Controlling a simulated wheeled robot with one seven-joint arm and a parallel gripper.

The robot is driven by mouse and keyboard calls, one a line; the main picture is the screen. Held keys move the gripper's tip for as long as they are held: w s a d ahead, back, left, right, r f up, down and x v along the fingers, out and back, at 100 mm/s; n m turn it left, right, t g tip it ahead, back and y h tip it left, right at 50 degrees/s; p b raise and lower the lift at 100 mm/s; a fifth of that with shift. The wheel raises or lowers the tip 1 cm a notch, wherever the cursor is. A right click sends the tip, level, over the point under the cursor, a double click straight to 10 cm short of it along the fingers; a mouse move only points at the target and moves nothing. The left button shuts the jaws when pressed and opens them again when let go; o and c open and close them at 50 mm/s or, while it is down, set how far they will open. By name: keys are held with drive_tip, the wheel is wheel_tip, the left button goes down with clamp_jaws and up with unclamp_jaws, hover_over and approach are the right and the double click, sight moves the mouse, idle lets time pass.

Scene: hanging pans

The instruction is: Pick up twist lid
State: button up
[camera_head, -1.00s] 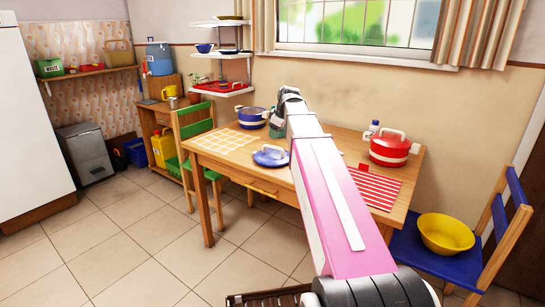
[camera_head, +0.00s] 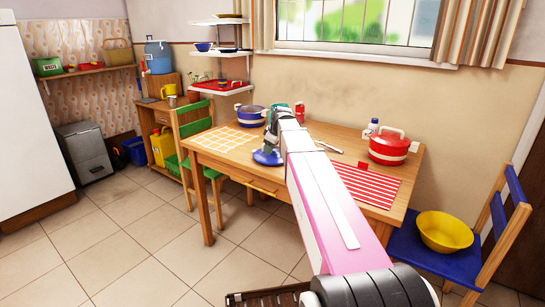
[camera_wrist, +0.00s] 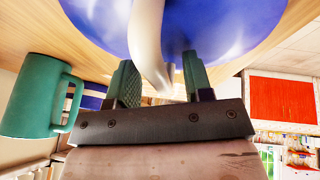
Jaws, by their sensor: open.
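The twist lid (camera_head: 265,158) is a blue lid with a white handle, lying on the table beside the yellow-checked mat. In the wrist view its blue top (camera_wrist: 225,22) fills the upper middle, and its curved white handle (camera_wrist: 148,40) reaches down between my fingers. My gripper (camera_head: 270,146) is over the lid in the head view and partly hides it. In the wrist view my gripper (camera_wrist: 163,75) is open, with one green-padded finger on each side of the handle. I cannot tell whether either finger touches it.
A blue-and-white pot (camera_head: 250,116) stands behind the lid. A teal mug (camera_wrist: 35,95) is near my gripper. A red pot (camera_head: 390,149) and red-striped mat (camera_head: 366,186) are at the right. The checked mat (camera_head: 223,139) lies flat at the left.

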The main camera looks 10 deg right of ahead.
clamp_jaws()
drive_tip(key=shift+r, duration=0.1)
drive_tip(key=shift+r, duration=0.45)
wheel_tip(320, 180, up, 3)
drive_tip(key=shift+s+a+r, duration=0.1)
drive_tip(key=shift+a+r, duration=0.05)
drive_tip(key=shift+r, duration=0.05)
drive_tip(key=s+a+r, duration=0.5)
drive_tip(key=a+r, duration=0.1)
drive_tip(key=a, duration=0.3)
drive_tip(key=shift+s+a+r, duration=0.25)
drive_tip(key=shift+s+a, duration=0.15)
